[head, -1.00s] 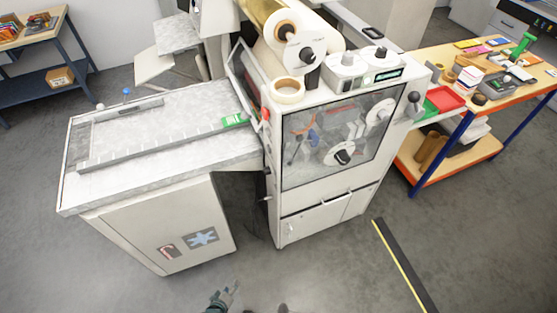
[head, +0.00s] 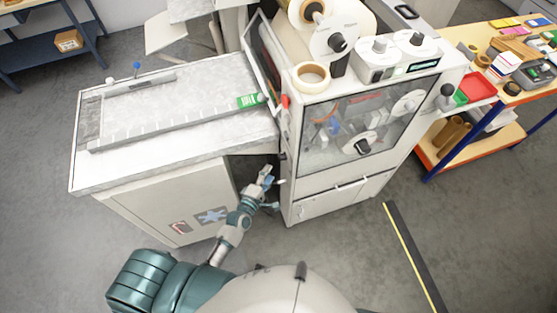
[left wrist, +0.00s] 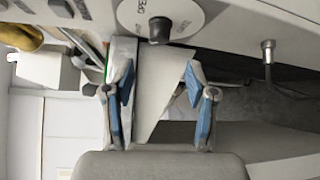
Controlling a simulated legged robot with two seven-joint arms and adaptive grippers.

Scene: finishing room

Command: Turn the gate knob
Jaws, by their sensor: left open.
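The gate knob (left wrist: 160,28) is a black knob on a round white dial plate, with lettering including "OPEN", at the top of the left wrist view. My left gripper (left wrist: 160,80) is open and empty, its blue-padded fingers apart and below the knob in that picture, not touching it. In the head view the left gripper (head: 266,176) is in the gap between the machine (head: 335,185) and the white table cabinet, by the machine's left side. I cannot make out the dial plate in the head view. My right gripper is not in view.
The white cabinet (head: 165,200) with its flat top stands left of the gripper. A yellow-edged black strip (head: 415,258) lies on the floor at right.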

